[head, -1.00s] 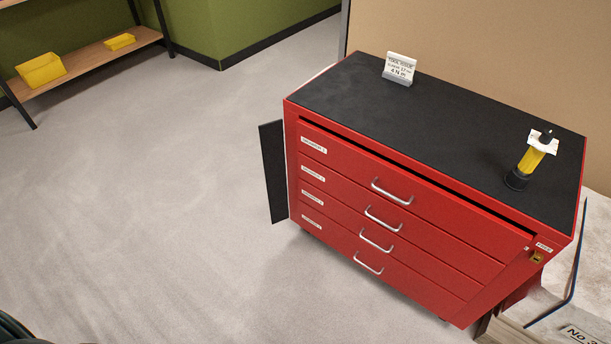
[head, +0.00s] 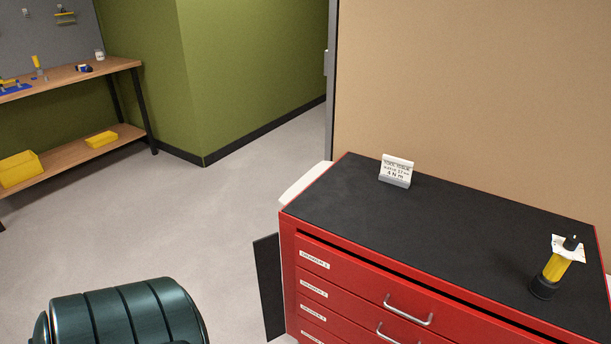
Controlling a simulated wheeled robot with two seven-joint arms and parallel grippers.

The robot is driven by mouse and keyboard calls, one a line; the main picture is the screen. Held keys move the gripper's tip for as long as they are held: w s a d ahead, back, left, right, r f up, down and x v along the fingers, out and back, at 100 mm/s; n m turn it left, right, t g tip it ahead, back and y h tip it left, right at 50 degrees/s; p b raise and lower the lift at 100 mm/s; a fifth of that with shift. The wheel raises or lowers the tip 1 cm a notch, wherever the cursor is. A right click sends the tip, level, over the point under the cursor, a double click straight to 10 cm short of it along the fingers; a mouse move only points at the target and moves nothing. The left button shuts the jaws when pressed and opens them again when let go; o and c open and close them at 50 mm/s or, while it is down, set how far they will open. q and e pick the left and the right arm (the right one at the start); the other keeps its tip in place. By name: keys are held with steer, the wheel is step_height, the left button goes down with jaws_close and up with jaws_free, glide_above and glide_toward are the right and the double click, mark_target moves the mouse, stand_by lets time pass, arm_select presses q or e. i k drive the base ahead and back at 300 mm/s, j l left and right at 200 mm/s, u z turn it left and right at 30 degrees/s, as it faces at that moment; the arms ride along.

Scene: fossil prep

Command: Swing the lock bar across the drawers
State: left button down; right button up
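The red drawer cabinet (head: 288,250) stands at the lower right with a black top. Its labelled drawers face the front; the top drawer (head: 350,277) has a silver handle and a dark gap shows above it. A dark flat panel, which looks like the lock bar (head: 268,288), stands out from the cabinet's left front edge, swung away from the drawer fronts. The lower drawers and the cabinet's right front are cut off by the picture edge. A dark green rounded part of my own arm shows at the lower left. Neither gripper is in view.
On the cabinet top stand a small white sign (head: 396,171) and a yellow-and-black tool (head: 553,270) with a white tag. A wooden workbench (head: 110,68) with yellow bins stands at the far left.

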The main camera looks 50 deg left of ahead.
mark_target(266, 249)
steer(key=j+z, duration=0.15)
steer(key=j, duration=0.3)
steer(key=j+z, duration=0.2)
steer(key=j, duration=0.25)
steer(key=k+j+z, duration=0.15)
steer(key=j, duration=0.25)
steer(key=j+z, duration=0.2)
steer(key=j, duration=0.25)
steer(key=k+j+z, duration=0.15)
steer(key=j, duration=0.25)
steer(key=k+j, duration=0.1)
steer(key=j, duration=0.25)
steer(key=k+j, duration=0.15)
steer(key=j, duration=0.25)
steer(key=k+j, duration=0.1)
steer(key=j, duration=0.25)
steer(key=k+j, duration=0.15)
steer(key=j, duration=0.25)
steer(key=k+j, duration=0.1)
steer(key=j, duration=0.25)
steer(key=k+j+z, duration=0.1)
steer(key=j, duration=0.25)
